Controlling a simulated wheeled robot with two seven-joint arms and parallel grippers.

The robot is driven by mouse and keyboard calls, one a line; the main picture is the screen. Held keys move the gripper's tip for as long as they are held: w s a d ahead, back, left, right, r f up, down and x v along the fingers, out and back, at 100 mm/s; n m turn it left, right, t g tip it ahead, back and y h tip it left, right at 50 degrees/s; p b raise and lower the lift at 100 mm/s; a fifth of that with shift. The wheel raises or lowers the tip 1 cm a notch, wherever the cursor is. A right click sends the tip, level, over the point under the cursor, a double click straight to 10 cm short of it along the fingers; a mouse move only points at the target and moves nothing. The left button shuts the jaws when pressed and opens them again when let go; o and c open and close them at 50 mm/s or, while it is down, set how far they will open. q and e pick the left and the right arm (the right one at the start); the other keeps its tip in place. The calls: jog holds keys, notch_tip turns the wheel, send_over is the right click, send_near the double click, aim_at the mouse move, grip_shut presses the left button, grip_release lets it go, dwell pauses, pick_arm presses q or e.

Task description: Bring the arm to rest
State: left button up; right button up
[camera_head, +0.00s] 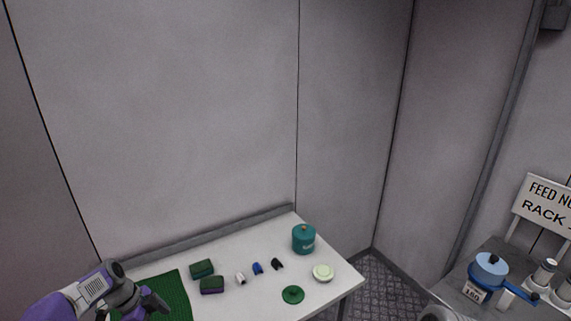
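My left arm comes in at the bottom left, purple and white with a dark wrist. Its dark gripper (150,303) is over the green mat (178,286) at the left end of the white table (240,306). The fingers are small and partly cut off, so I cannot tell whether they are open or shut. I see nothing clearly held. My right gripper is not recognisable in view; only a grey rounded part shows at the bottom edge, right of centre.
Green blocks (202,269), small white, blue and black pieces, a teal canister (304,238), a pale round dish (323,272) and a green disc (293,295) are on the table. Walls stand behind.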

pick_arm(q)
jog(key=s+d+f+n, duration=0.4)
jog(key=d+f+n, duration=0.1)
jog(key=d+f, duration=0.35)
jog(key=s+d+f+n, duration=0.3)
jog(key=d+f+n, duration=0.3)
jog(key=f, duration=0.4)
jog(key=s+d+f+n, duration=0.3)
jog(key=s+d+n, duration=0.15)
jog(key=s, duration=0.35)
jog(key=s+d+f+n, duration=0.2)
jog(key=s+d+n, duration=0.2)
jog(key=s+d, duration=0.3)
notch_tip(320, 180, down, 10)
jog(key=a+b, duration=0.1)
jog(key=b, duration=0.9)
jog(key=shift+w+a+m, duration=0.2)
jog(key=shift+w+m, duration=0.15)
pick_arm(e)
notch_tip(320, 180, down, 10)
jog(key=shift+w, duration=0.2)
